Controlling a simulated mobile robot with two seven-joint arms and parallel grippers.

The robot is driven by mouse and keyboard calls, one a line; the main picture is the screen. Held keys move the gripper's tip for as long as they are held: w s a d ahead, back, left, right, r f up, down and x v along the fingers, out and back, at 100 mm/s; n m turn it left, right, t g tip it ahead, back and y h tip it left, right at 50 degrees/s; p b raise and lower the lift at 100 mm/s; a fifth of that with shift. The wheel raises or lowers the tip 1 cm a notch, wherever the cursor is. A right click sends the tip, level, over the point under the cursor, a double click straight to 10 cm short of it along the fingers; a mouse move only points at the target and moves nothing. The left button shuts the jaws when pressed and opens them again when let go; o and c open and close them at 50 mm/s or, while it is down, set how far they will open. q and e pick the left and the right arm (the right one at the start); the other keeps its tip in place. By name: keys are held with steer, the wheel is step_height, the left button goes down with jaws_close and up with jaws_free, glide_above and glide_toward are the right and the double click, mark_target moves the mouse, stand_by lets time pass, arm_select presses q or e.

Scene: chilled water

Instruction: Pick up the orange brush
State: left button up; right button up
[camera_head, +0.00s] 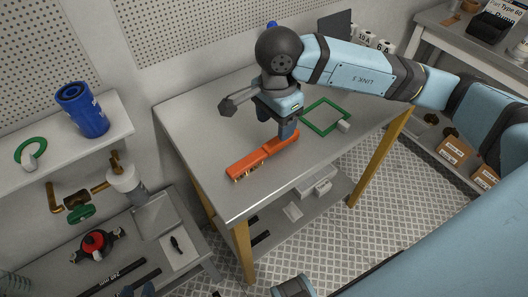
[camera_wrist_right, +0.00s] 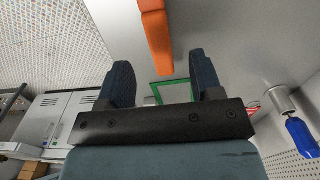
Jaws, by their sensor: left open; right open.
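The orange brush (camera_head: 258,160) lies on the grey table (camera_head: 215,185), bristles toward the left end. My right gripper (camera_head: 283,128) is over the table at the brush's right end, fingers pointing down. In the right wrist view the orange brush (camera_wrist_right: 155,38) shows just beyond the open fingertips (camera_wrist_right: 160,72), with its near end lined up with the gap. The gripper is empty; whether a finger touches the brush I cannot tell.
A blue container (camera_head: 84,110) and green ring (camera_head: 22,151) are on the left shelf. A red-and-black part (camera_head: 95,241) sits on the lower left surface. The table's front is clear.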

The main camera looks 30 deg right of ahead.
mark_target(277, 142)
steer(key=shift+s+d+f, duration=0.1)
steer(key=shift+d+f, duration=0.05)
steer(key=shift+f, duration=1.6)
steer(key=shift+d+f, duration=0.1)
steer(key=shift+f, duration=1.65)
jaws_close()
steer(key=shift+r, duration=0.1)
step_height(277, 142, up, 20)
steer(key=p, duration=0.1)
